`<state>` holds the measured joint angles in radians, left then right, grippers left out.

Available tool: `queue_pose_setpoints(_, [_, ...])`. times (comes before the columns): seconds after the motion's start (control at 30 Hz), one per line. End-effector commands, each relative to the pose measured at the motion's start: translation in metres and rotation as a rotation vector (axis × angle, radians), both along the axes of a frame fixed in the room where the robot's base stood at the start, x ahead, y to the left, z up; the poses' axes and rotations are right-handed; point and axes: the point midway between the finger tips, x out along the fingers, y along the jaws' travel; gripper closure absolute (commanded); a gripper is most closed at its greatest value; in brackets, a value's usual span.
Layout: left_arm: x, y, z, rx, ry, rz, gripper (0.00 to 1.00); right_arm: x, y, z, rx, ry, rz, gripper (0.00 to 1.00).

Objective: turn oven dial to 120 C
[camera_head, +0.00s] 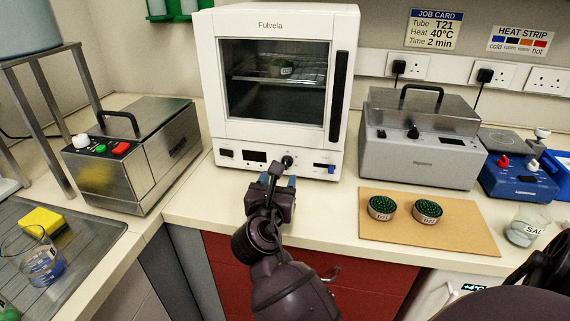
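The white oven (226,100), marked Fulvela, stands at the back middle of the bench with its glass door closed. Its dark round dial (287,161) is on the lower front panel, right of a small dark display (255,156). The dial's marks and the display's reading are too small to read. My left gripper (273,182) is just below and in front of the dial. Its bluish fingertips look spread apart, with nothing seen between them. I cannot tell whether it touches the panel. A dark part of my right arm shows at bottom right; its gripper is out of view.
A steel device (150,165) with coloured knobs stands left of the oven. A grey lidded bath (415,150) stands right. A tan board (440,236) with two green-topped round racks lies front right. A beaker (528,228) is near the right edge. Bench just before the oven is clear.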

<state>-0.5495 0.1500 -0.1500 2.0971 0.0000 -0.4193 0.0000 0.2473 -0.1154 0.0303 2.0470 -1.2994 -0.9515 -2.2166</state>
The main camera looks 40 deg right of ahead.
Motion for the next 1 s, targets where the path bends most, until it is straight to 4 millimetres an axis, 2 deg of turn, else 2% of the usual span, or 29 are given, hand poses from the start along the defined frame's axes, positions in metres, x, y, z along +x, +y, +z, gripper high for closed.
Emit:
queue_pose_setpoints(0.2, [-0.001, -0.001, -0.005, 0.000, 0.007, -0.002, 1.00, 0.026, -0.029, -0.001, -0.003, 0.001, 0.000, 0.47])
queue_pose_setpoints(0.4, [-0.001, -0.001, -0.008, 0.000, 0.011, -0.002, 1.00, 0.041, -0.048, -0.001, -0.001, 0.001, 0.000, 0.47])
queue_pose_setpoints(0.87, [-0.001, -0.001, -0.008, 0.000, 0.011, -0.002, 1.00, 0.048, -0.056, 0.000, 0.001, 0.000, 0.001, 0.47])
queue_pose_setpoints(1.0, [-0.001, 0.000, -0.008, 0.000, 0.011, -0.001, 1.00, 0.047, -0.056, 0.000, 0.001, 0.000, 0.000, 0.67])
